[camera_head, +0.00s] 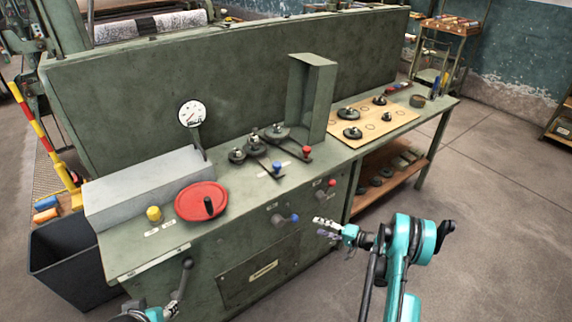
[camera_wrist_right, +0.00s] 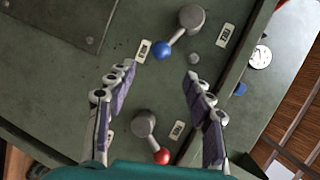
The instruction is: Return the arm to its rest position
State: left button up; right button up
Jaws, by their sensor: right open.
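My right gripper (camera_head: 325,228) is in front of the green console's front panel, just right of a blue-knobbed lever (camera_head: 284,218) and below a red-knobbed lever (camera_head: 325,186). In the right wrist view its two fingers (camera_wrist_right: 160,78) are spread apart with nothing between them. That view shows the blue-knobbed lever (camera_wrist_right: 178,32) beyond the fingertips and the red-knobbed lever (camera_wrist_right: 147,130) between the fingers, both on the panel behind. My left arm (camera_head: 152,314) only just shows at the bottom left edge, and its jaw state cannot be made out.
The console top (camera_head: 250,185) carries a red handwheel (camera_head: 201,201), a yellow knob (camera_head: 153,213), a gauge (camera_head: 192,113) and top levers (camera_head: 275,168). A crank handle (camera_head: 182,280) projects from the front near my left arm. A black bin (camera_head: 70,262) stands left. The floor at right is clear.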

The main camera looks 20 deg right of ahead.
jog(key=s+a+r+n+g+h, duration=0.25)
jog(key=a+r, duration=0.35)
jog(key=r, duration=0.5)
jog(key=s+a+r+n+g+h, duration=0.1)
jog(key=s+a+r+g+h, duration=0.15)
jog(key=a+r, duration=0.55)
jog(key=s+a+r+n+h, duration=0.1)
jog(key=s+r+n+h, duration=0.1)
jog(key=s, duration=1)
jog(key=s+a+r+n+h, duration=0.1)
jog(key=s+r, duration=0.4)
jog(key=s, duration=0.8)
jog(key=shift+s+a+n+t+h, duration=0.2)
jog(key=shift+a+n+t+h, duration=0.2)
jog(key=shift+n+h, duration=0.5)
